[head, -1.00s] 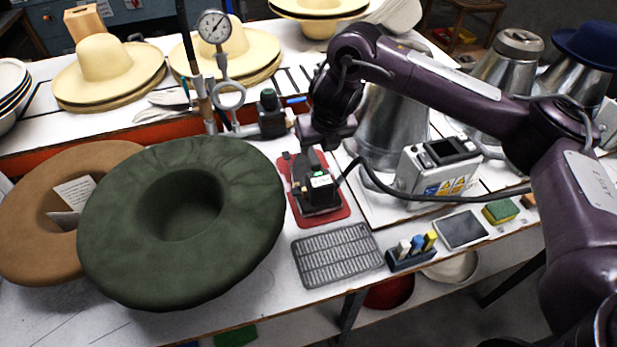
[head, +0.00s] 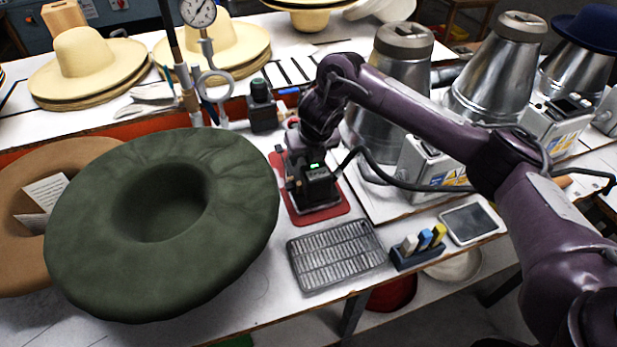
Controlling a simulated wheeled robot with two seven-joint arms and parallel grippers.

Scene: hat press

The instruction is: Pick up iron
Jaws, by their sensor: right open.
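The iron (head: 319,190) is a small dark appliance standing on a red mat (head: 334,212) in the middle of the head view. A black cable runs from its right side. My right gripper (head: 305,176) is down at the top of the iron, with the wrist directly above it. The gripper is open; its dark fingers blend with the iron, and I cannot tell whether they touch the handle. My left gripper is not in view.
A large green hat (head: 75,230) lies close left of the mat. A grey metal rack (head: 337,257) and a marker holder (head: 417,256) are in front. A control box (head: 418,165) and metal cones stand right. A dial gauge (head: 198,12) stands behind.

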